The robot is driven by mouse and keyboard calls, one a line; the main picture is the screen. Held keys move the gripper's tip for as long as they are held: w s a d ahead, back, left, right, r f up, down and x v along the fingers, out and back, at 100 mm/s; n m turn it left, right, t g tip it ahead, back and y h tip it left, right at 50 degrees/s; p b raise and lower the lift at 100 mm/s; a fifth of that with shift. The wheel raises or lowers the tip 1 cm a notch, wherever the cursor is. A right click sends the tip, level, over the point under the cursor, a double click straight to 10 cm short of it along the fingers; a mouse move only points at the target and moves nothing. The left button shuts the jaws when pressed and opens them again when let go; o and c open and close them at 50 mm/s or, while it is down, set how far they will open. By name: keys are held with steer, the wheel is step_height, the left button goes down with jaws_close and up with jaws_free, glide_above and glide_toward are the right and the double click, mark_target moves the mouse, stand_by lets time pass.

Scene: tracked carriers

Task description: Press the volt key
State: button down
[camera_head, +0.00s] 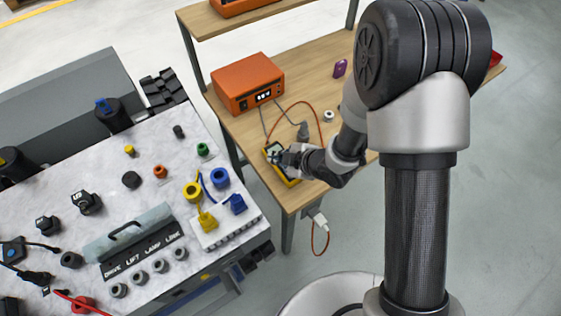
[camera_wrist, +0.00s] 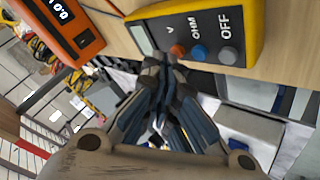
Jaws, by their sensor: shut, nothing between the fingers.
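A yellow meter (camera_wrist: 240,22) with a grey face lies on the wooden table (camera_head: 245,125); in the head view this meter (camera_head: 292,182) is partly hidden by my arm. In the wrist view its row of round keys shows an orange key marked V, the volt key (camera_wrist: 177,51), a blue key (camera_wrist: 199,52) marked OHM and a grey key (camera_wrist: 228,56) marked OFF. My gripper (camera_wrist: 170,62) is shut and empty, its fingertips just beside the volt key. I cannot tell whether they touch it. The gripper (camera_head: 275,156) also shows over the meter in the head view.
An orange box with a lit display (camera_head: 248,83) stands behind the meter, with cables running forward. A small purple item (camera_head: 340,68) and a white ring (camera_head: 328,115) lie further right. A crowded workbench (camera_head: 150,195) stands to the left.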

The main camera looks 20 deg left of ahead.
steer(key=shift+f+b, duration=0.3)
steer(key=shift+r, duration=0.1)
stand_by(0.4)
steer(key=shift+r+p, duration=0.6)
steer(key=shift+r, duration=0.15)
step_height(320, 180, up, 5)
steer(key=p, duration=0.3)
steer(key=shift+p, duration=0.35)
